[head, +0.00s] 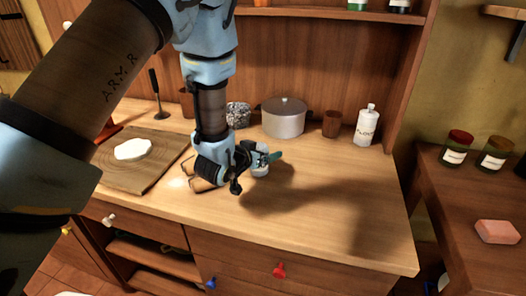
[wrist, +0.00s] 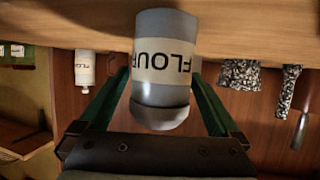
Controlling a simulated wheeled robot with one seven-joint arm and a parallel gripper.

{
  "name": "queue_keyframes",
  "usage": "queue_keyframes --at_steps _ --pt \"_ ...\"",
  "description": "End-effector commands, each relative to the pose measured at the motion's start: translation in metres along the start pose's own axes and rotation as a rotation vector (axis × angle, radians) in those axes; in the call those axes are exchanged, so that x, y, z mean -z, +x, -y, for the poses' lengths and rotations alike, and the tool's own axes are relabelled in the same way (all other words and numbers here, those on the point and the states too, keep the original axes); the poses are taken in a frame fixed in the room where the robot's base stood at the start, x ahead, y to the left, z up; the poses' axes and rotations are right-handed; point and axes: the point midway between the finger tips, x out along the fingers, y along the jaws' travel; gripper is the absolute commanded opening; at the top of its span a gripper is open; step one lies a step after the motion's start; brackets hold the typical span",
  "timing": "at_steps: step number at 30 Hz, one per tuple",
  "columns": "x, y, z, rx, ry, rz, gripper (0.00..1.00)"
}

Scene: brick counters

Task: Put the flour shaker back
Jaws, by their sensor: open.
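The flour shaker, a grey cylinder with a pale band lettered FLOUR, fills the middle of the wrist view (wrist: 164,98). It stands upright on the counter, upside down in that picture. In the head view it shows only partly (head: 260,172), behind my gripper. My gripper (head: 264,158) is low over the counter, with its green fingers open on either side of the shaker in the wrist view (wrist: 159,75). Small gaps seem to show beside the shaker, but I cannot tell whether either finger touches it.
A white labelled bottle (head: 367,127), brown cup (head: 331,124), lidded pot (head: 284,118) and speckled container (head: 238,115) stand along the back. A cutting board (head: 150,172) with white dough (head: 133,149) lies left. The counter's right front is clear. A shelf (head: 330,14) runs above.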

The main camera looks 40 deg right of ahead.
Motion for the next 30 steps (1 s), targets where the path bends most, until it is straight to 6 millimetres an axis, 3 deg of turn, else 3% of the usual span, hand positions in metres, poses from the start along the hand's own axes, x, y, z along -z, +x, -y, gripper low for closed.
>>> queue_keyframes --at_steps 7,22,30 --pt "0.002 -0.006 0.001 0.001 -0.001 0.0 0.98" --pt "0.002 -0.095 0.001 0.002 -0.001 -0.001 0.98" --pt "0.006 -0.114 0.0 0.0 0.0 0.004 0.98"
